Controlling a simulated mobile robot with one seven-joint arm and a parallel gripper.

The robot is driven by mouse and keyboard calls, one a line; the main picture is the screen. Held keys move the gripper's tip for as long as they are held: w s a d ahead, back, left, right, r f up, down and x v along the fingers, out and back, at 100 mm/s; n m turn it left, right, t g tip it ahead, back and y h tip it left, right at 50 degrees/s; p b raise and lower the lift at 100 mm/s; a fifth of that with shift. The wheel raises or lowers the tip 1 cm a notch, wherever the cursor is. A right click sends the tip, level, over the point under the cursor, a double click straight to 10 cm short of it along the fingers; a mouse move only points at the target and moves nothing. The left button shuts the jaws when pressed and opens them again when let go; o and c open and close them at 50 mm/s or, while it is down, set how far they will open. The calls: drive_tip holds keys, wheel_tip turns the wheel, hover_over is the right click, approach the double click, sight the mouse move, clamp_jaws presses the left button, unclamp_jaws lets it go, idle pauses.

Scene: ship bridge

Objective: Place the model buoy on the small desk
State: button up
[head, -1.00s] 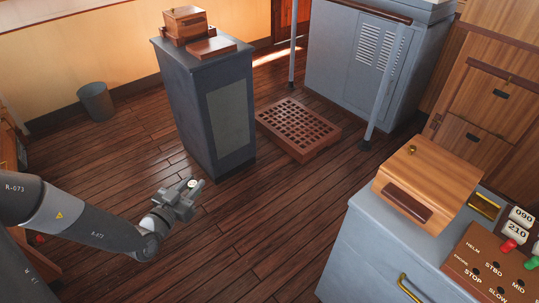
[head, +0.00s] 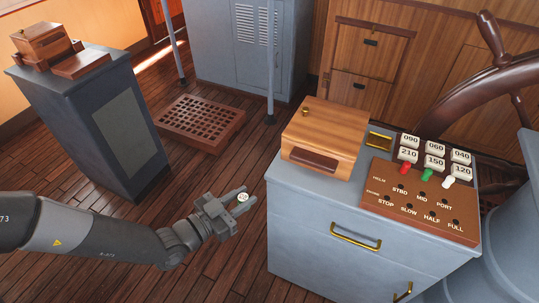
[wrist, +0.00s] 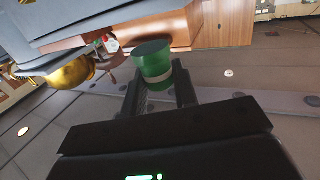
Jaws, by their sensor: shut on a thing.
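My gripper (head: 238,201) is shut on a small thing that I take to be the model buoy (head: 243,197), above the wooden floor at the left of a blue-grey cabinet. In the head view only its pale round top shows between the fingertips. In the wrist view the buoy (wrist: 153,60) is a green cylinder with a pale band, and its lower part is hidden between the fingers. The blue-grey cabinet (head: 320,250) has brass handles and a flat top; I cannot tell for sure whether it is the small desk.
The cabinet top carries a wooden box (head: 325,138), a brown panel (head: 420,205) with coloured pegs and several number blocks. A dark pedestal (head: 100,125) stands at left, a wooden grating (head: 200,122) behind. A ship's wheel (head: 480,80) is at right. Floor around the gripper is clear.

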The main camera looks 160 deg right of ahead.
approach(287, 175)
drive_tip(key=s+a+r, duration=0.1)
drive_tip(key=s, duration=0.2)
drive_tip(key=s+a+r, duration=0.1)
drive_tip(key=s, duration=0.2)
drive_tip(key=s+a+r, duration=0.2)
drive_tip(key=s, duration=0.1)
drive_tip(key=shift+a, duration=0.1)
drive_tip(key=shift+s+f, duration=0.1)
drive_tip(key=shift+f, duration=0.25)
drive_tip(key=shift+f, duration=0.1)
drive_tip(key=o, duration=1)
